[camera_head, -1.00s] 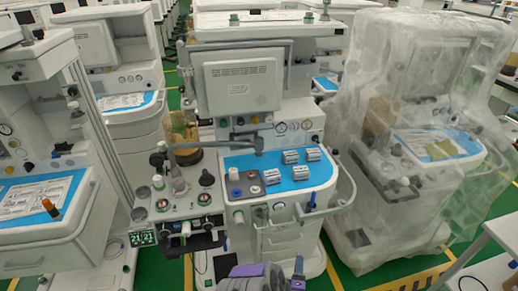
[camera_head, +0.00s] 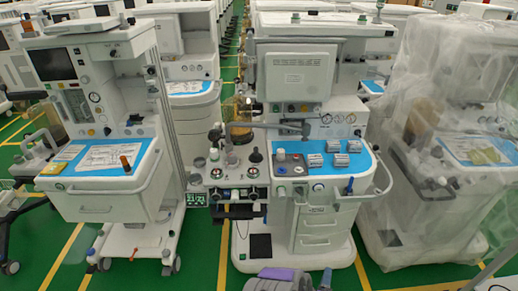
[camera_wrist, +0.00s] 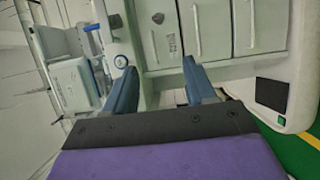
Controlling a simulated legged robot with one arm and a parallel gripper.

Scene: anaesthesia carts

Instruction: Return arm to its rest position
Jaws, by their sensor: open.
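My gripper shows in the wrist view (camera_wrist: 162,88) with its two blue-grey fingers spread apart and nothing between them. Beyond the fingers are the white drawers (camera_wrist: 215,30) of the middle cart, seen turned on their side. In the head view my folded arm (camera_head: 285,280) shows only as a purple and grey part at the bottom edge, in front of the middle anaesthesia cart (camera_head: 318,215). The fingertips cannot be made out clearly there.
The middle cart has a blue top (camera_head: 345,165) with several small boxes. A left cart (camera_head: 115,200) stands on wheels beside it. A plastic-covered cart (camera_head: 430,190) stands at the right. Green floor (camera_head: 205,265) with yellow lines is free between the left and middle carts.

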